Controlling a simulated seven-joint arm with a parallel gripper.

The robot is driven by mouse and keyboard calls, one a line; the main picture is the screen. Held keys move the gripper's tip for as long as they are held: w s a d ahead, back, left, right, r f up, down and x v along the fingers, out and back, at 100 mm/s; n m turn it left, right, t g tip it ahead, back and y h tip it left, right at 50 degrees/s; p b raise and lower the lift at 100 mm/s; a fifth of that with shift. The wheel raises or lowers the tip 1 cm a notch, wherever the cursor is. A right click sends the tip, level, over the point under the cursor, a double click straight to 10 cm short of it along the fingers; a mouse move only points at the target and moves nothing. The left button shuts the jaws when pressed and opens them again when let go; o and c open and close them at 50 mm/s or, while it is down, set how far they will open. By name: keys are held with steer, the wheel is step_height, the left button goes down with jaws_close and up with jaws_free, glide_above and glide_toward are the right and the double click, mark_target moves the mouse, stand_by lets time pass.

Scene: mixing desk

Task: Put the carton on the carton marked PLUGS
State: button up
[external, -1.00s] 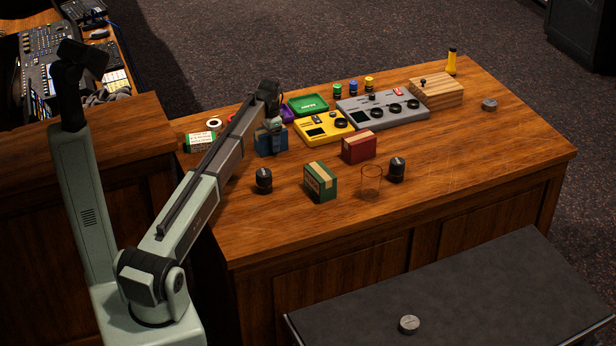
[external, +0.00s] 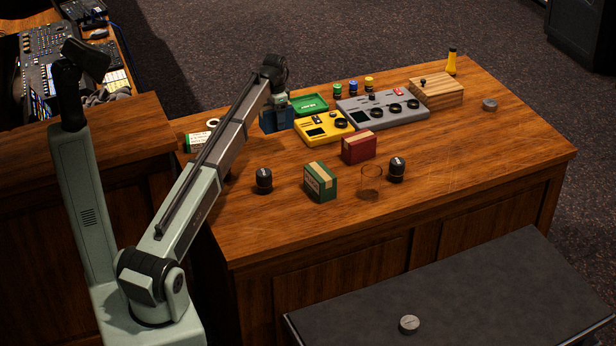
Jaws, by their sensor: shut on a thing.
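My gripper (external: 276,102) is shut on a blue carton (external: 278,120) and holds it above the desk, left of the yellow box. The fingers are small and partly hidden by my arm. A green carton (external: 321,181) with a tan strip on top stands upright near the front of the desk, with pale lettering on one side too small to read. A red carton (external: 358,148) with a tan strip stands behind it to the right. I cannot tell from the lettering which carton says PLUGS.
Black knobs (external: 264,180) (external: 397,169) and a clear glass (external: 371,177) stand near the green carton. A yellow box (external: 325,127), grey mixer (external: 382,110), green tray (external: 307,104) and wooden box (external: 437,92) stand behind. The desk's right side is mostly clear.

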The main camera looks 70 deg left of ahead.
steer(key=w+d+r+m, duration=0.1)
steer(key=w+d+r, duration=0.2)
steer(key=w+d, duration=0.35)
step_height(320, 180, up, 5)
glide_above(320, 171)
steer(key=shift+n, duration=0.4)
steer(key=shift+d+f, duration=0.1)
steer(key=shift+f, duration=4.55)
steer(key=o, duration=1.3)
steer(key=shift+f, duration=0.1)
